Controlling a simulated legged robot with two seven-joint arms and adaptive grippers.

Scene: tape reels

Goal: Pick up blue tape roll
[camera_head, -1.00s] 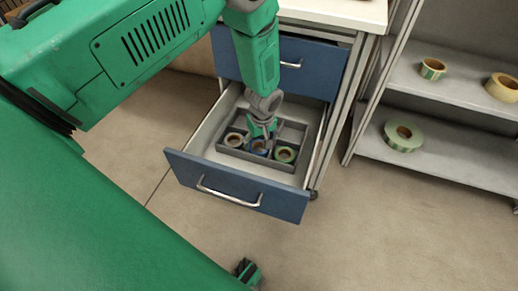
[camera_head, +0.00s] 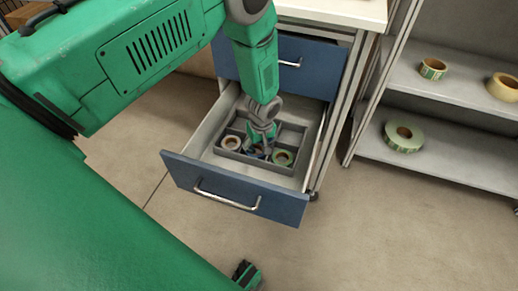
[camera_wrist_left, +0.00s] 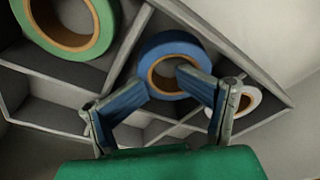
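The blue tape roll (camera_wrist_left: 174,48) lies in the middle front compartment of a grey divided tray (camera_head: 226,153) inside the open drawer. In the head view my left gripper (camera_head: 262,146) is over that compartment and hides most of the blue roll. In the left wrist view this gripper (camera_wrist_left: 161,83) is open, with its two fingers apart at the near side of the blue roll. One fingertip overlaps the roll's hole in the picture; I cannot tell whether it touches.
A white roll (camera_head: 232,142) and a green roll (camera_head: 283,157) lie in the neighbouring compartments. Tray dividers and drawer walls closely surround the gripper. The blue drawer front (camera_head: 230,187) stands pulled out. A shelf (camera_head: 445,158) with several rolls stands at right.

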